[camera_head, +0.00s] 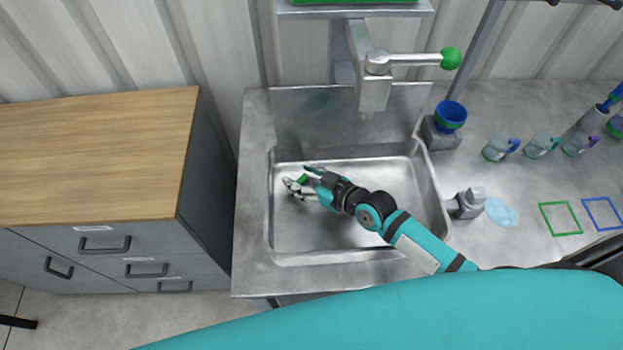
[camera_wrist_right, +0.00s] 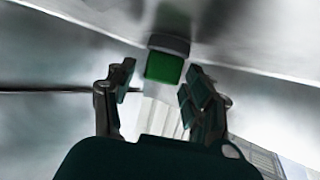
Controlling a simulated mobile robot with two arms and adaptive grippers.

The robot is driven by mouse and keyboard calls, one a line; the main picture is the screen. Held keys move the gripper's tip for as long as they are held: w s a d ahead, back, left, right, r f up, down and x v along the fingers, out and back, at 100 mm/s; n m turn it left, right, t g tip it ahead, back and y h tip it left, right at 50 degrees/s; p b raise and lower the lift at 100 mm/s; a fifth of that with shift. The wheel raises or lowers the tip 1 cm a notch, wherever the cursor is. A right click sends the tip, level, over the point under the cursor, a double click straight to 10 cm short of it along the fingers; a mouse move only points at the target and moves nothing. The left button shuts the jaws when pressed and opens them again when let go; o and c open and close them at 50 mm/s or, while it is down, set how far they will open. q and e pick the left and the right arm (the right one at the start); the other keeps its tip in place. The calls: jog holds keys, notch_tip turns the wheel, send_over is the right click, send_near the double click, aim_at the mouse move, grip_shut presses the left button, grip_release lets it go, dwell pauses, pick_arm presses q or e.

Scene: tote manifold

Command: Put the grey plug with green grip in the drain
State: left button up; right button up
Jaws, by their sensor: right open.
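The grey plug with green grip shows in the right wrist view (camera_wrist_right: 165,62), its green block facing me and its grey round part behind. In the head view its green grip (camera_head: 303,179) is a small patch in the left part of the sink. My right gripper (camera_head: 298,177) reaches down into the sink from the right. In the right wrist view its open fingers (camera_wrist_right: 160,78) stand on either side of the green grip, with gaps. I cannot make out the drain, nor tell whether the plug sits in it. My left gripper is not in view.
The steel sink (camera_head: 345,258) has raised walls around my right gripper. A tap with a green knob (camera_head: 450,58) hangs over its back. A blue bowl (camera_head: 451,113) and several glass mugs stand at right. A wooden-topped cabinet (camera_head: 95,150) is at left.

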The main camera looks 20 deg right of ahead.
jog(key=b+v, duration=0.1)
jog(key=v, duration=0.9)
jog(key=shift+s+d, duration=0.2)
jog(key=shift+s, duration=0.1)
jog(key=shift+s+d+r, duration=0.3)
jog(key=shift+s+r, duration=0.1)
jog(key=shift+s, duration=0.05)
